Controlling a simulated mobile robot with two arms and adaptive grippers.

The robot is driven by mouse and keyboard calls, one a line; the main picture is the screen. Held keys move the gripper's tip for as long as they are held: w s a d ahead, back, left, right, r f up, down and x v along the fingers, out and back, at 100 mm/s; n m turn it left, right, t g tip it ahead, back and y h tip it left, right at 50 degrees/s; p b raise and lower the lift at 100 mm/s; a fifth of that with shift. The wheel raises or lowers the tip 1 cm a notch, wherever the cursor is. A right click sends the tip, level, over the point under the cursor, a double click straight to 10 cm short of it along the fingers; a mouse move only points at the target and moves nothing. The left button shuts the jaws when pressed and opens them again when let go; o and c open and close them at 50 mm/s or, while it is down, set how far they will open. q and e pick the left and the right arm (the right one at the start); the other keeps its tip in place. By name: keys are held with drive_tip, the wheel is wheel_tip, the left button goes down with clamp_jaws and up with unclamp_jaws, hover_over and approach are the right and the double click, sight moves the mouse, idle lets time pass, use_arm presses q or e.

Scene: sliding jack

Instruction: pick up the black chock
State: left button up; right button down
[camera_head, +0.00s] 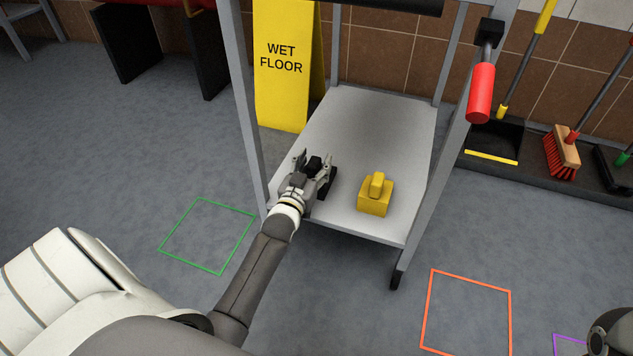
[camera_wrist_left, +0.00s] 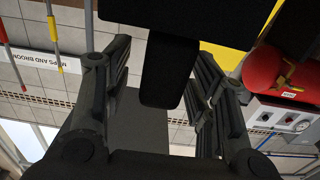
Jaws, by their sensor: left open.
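The black chock (camera_head: 315,163) is on the lower shelf (camera_head: 372,122) of a grey cart, partly hidden by my left gripper (camera_head: 313,172). My left gripper is open, with its fingers on either side of the chock's upper part. In the left wrist view the chock's dark grip (camera_wrist_left: 165,75) hangs between the two open fingers (camera_wrist_left: 160,100), with a gap on each side. Whether a finger touches it I cannot tell. The fingers of my right gripper do not show.
A yellow chock (camera_head: 374,196) stands to the right on the same shelf. Cart posts rise around the shelf. A yellow wet floor sign (camera_head: 281,85) stands behind left. A red handle (camera_head: 481,93) hangs at the right. Green (camera_head: 199,198) and orange (camera_head: 431,305) outlined squares on the floor are empty.

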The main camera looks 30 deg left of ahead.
use_arm(q)
drive_tip(key=shift+b+x, duration=0.3)
drive_tip(key=shift+x, duration=0.8)
drive_tip(key=shift+c, duration=0.2)
clamp_jaws()
drive_tip(key=shift+r, duration=0.15)
